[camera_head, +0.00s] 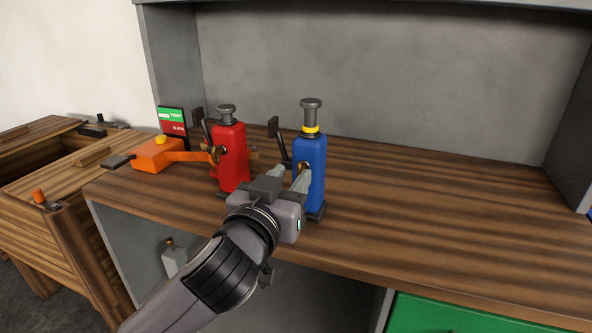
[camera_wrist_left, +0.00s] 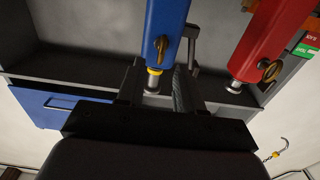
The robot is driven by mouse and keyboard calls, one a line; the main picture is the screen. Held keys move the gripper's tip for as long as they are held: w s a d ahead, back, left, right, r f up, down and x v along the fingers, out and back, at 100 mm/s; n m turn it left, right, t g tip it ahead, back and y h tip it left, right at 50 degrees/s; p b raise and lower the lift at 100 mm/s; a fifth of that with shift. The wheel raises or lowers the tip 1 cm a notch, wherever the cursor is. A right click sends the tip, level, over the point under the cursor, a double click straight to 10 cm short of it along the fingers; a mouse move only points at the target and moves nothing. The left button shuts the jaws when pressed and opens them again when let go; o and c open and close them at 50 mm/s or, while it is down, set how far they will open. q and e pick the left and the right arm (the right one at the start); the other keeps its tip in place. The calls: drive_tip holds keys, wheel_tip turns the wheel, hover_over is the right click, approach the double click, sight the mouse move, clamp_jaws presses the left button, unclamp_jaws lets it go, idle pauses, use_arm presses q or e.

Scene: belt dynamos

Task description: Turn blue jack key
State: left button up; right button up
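The blue jack (camera_head: 312,178) stands upright on the wooden bench top, with a yellow ring and a grey round cap on top. Its brass key (camera_head: 303,166) is on the side facing me; the key also shows in the wrist view (camera_wrist_left: 160,46). My left gripper (camera_head: 292,172) is in front of the blue jack, its fingers apart and pointing at the key. In the wrist view nothing is clearly held between the fingers, and the key appears just beyond them. I cannot tell whether a fingertip touches it. My right gripper is not in view.
A red jack (camera_head: 232,160) with its own key stands close on the left. An orange tool (camera_head: 160,154) and a green-and-red sign (camera_head: 172,121) are farther left. A grey wall panel (camera_head: 380,80) closes the back. The bench right of the blue jack is clear.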

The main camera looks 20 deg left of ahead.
sight(298, 169)
use_arm(q)
drive_tip(key=shift+w, duration=1.55)
clamp_jaws()
